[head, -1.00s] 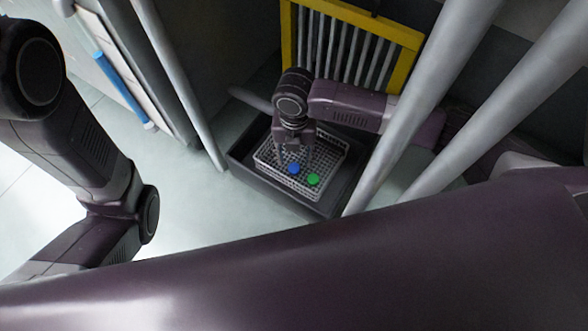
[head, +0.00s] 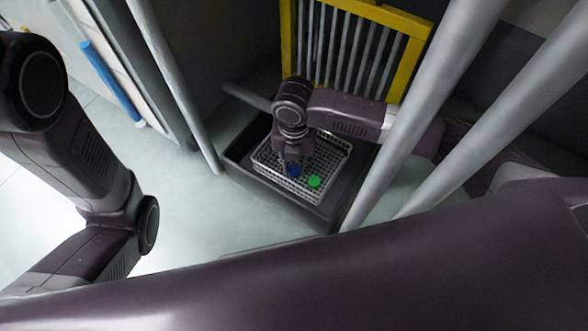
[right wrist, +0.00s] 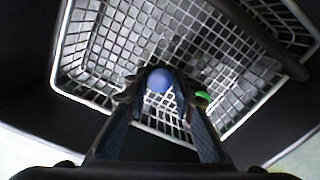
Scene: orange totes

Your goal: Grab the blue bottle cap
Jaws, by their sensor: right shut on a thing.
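The blue bottle cap (head: 294,171) is at the wire basket (head: 322,194), low in the head view. It also shows in the right wrist view (right wrist: 160,80), between the two fingertips. My right gripper (right wrist: 163,92) is shut on the blue cap, one finger on each side of it. In the head view my right gripper (head: 293,164) points down into the basket and partly covers the cap. I cannot tell whether the cap is clear of the basket floor. My left gripper is not in view; only my left arm shows at the left.
A green cap (head: 314,181) lies in the basket just right of the blue one and peeks out beside a finger in the wrist view (right wrist: 203,96). The basket sits in a dark tray (head: 240,165). Grey posts (head: 425,110) and a yellow-framed rack (head: 402,70) stand close by.

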